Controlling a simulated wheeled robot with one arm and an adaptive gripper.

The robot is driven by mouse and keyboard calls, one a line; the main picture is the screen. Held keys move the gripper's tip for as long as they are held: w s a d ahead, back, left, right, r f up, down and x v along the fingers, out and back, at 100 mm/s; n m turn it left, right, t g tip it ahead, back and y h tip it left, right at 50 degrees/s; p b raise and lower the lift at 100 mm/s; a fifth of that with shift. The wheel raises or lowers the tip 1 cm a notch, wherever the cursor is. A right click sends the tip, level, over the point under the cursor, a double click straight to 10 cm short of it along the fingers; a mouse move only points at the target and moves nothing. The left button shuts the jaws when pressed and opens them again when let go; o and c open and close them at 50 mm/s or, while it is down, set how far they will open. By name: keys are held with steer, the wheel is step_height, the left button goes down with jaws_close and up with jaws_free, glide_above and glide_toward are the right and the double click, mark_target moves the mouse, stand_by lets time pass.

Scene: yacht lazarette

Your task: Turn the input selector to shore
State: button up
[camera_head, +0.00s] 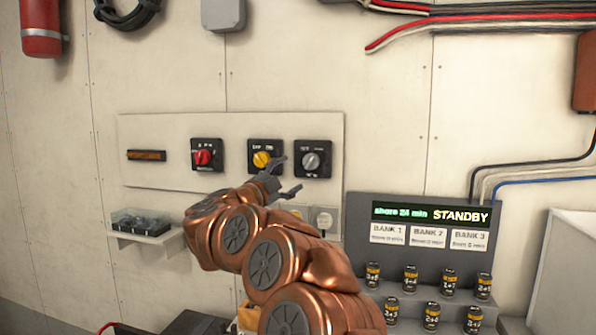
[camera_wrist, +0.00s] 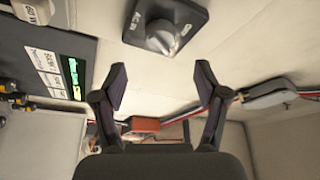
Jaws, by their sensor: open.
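Three rotary switches sit in a row on a pale wall panel in the head view: one with a red knob (camera_head: 203,157), one with a yellow knob (camera_head: 262,159) and one with a grey knob (camera_head: 312,160). Their small labels are too blurred to tell which is the input selector. My gripper (camera_head: 288,177) is open and empty, just below and between the yellow and grey knobs. In the wrist view, the grey knob on its black plate (camera_wrist: 163,34) lies beyond the open fingers (camera_wrist: 161,76), apart from them.
A dark display board (camera_head: 362,229) at right reads "shore 24 min STANDBY" above three bank labels. Several small cylinders stand below it. A small shelf with a clear-lidded box (camera_head: 140,222) is at left. Cables (camera_head: 480,22) run along the upper right wall.

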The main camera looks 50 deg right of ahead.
steer(key=shift+a+f, duration=0.15)
steer(key=shift+a, duration=0.6)
steer(key=shift+a+f, duration=0.1)
steer(key=shift+a, duration=0.6)
